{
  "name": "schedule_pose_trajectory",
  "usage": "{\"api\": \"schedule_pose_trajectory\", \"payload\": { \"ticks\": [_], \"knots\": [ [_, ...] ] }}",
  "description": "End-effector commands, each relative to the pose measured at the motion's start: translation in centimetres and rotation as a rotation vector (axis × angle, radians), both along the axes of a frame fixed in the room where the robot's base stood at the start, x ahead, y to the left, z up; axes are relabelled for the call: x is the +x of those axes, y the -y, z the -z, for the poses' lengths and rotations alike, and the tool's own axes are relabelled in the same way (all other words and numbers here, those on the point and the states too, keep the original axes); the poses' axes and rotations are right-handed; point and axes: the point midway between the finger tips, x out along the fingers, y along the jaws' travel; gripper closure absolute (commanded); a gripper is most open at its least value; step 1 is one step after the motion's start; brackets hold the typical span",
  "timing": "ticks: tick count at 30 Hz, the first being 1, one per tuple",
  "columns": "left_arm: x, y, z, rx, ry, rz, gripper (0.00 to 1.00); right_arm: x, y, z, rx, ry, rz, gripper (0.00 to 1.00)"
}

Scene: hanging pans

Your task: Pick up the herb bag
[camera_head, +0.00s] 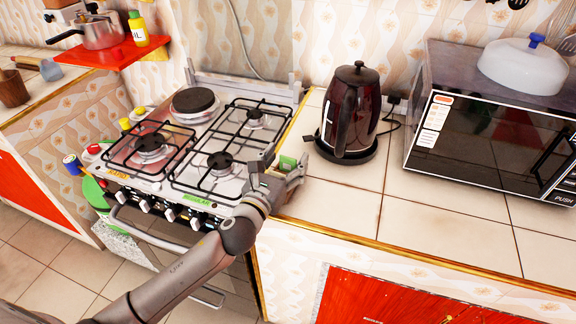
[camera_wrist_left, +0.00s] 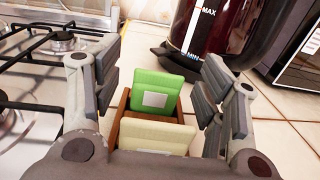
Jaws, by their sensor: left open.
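A green bag (camera_wrist_left: 155,93) with a pale label stands upright in a small wooden box (camera_wrist_left: 122,103) in the left wrist view. A cream bag (camera_wrist_left: 155,136) stands in front of it in the same box. I cannot read which one is the herb bag. My left gripper (camera_head: 279,168) is open over the counter's left end, next to the stove. In the left wrist view its fingers (camera_wrist_left: 163,85) stand on either side of the box and bags, holding nothing. In the head view the green bag (camera_head: 288,163) shows partly between the fingers, and the gripper hides most of the box.
A dark red kettle (camera_head: 352,108) stands on its base just behind and right of the gripper. The gas stove (camera_head: 203,145) with raised black grates lies to the left. A microwave (camera_head: 490,130) with a white lidded dish (camera_head: 523,65) on top is at right. The counter front (camera_head: 430,215) is clear.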

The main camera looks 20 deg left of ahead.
Motion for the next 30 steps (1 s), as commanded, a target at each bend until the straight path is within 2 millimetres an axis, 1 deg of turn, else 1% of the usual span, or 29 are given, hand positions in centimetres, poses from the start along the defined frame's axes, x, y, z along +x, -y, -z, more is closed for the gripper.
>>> {"api": "schedule_pose_trajectory", "payload": {
  "ticks": [3, 4, 9, 12, 23, 26, 30],
  "knots": [
    [0.0, 0.0, 0.0, 0.000, 0.000, 0.000, 0.34, -0.4, 0.2, 0.0, -0.002, -0.007, 0.000, 0.60],
    [0.0, 0.0, 0.0, 0.000, 0.000, 0.000, 0.36, -0.5, 0.2, 0.0, -0.003, -0.008, 0.000, 0.60],
    [0.0, 0.0, 0.0, 0.000, 0.000, 0.000, 0.58, -0.7, 0.3, 0.1, -0.005, -0.011, -0.001, 0.60],
    [0.0, 0.0, 0.0, 0.000, 0.000, 0.000, 0.69, -0.7, 0.3, 0.1, -0.005, -0.011, -0.001, 0.60],
    [0.0, 0.0, -0.1, 0.001, 0.001, 0.000, 0.70, -0.7, 0.2, 0.0, -0.003, -0.011, -0.002, 0.60],
    [0.0, 0.0, -0.5, 0.002, 0.002, 0.001, 0.70, -0.7, 0.2, -0.1, -0.003, -0.011, -0.002, 0.60],
    [0.0, 0.0, -1.9, 0.002, 0.004, 0.002, 0.70, -0.7, 0.2, -0.5, -0.002, -0.010, -0.003, 0.60]
  ]
}}
